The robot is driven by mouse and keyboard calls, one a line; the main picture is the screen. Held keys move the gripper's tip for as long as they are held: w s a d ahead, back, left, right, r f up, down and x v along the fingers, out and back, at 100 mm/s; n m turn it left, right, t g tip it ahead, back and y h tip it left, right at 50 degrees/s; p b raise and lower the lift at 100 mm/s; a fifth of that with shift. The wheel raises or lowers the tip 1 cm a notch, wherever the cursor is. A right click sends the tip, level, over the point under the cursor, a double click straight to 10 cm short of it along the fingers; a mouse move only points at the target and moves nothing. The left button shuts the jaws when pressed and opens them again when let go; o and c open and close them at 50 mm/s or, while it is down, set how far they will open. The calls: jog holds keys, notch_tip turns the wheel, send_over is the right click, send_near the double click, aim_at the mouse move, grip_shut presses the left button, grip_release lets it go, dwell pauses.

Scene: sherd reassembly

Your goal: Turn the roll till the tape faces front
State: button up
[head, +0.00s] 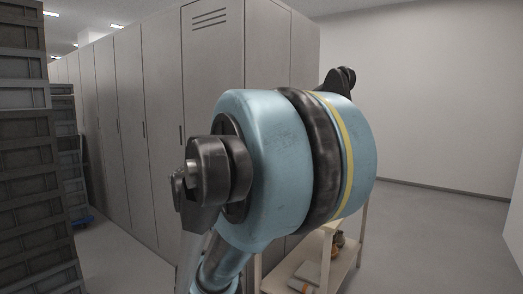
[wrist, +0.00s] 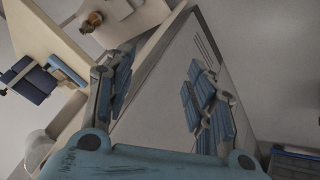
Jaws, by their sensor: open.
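My gripper (wrist: 160,88) is open in the wrist view, its two blue-padded fingers wide apart with nothing between them. Beyond the fingers is a pale cabinet side. A dark blue object (wrist: 28,82) lies at the left edge of a beige top in the wrist view, well away from the fingers. In the head view my own arm fills the middle and hides the gripper and most of the work table.
Tall grey lockers (head: 155,115) line the left of the head view, with stacked dark crates (head: 30,160) beside them. A beige shelf unit (head: 328,260) behind my arm holds a brown pot (head: 339,240); a brown pot (wrist: 92,20) shows in the wrist view. Floor is clear at right.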

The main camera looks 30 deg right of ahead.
jog(key=w+d+r+m+t+h, duration=0.3)
jog(key=w+d+r+m+h, duration=0.3)
jog(key=w+d+r+h, duration=0.85)
jog(key=w+d+r+y, duration=0.1)
jog(key=w+d, duration=0.1)
jog(key=d, duration=0.4)
jog(key=w+d+r+y, duration=0.1)
jog(key=w+d+r, duration=0.1)
jog(key=d, duration=0.3)
jog(key=w+d+r+y, duration=0.2)
jog(key=w+d, duration=0.2)
jog(key=d, duration=0.2)
jog(key=shift+w+d+r, duration=0.15)
jog(key=shift+d, duration=0.2)
jog(key=c, duration=1.1)
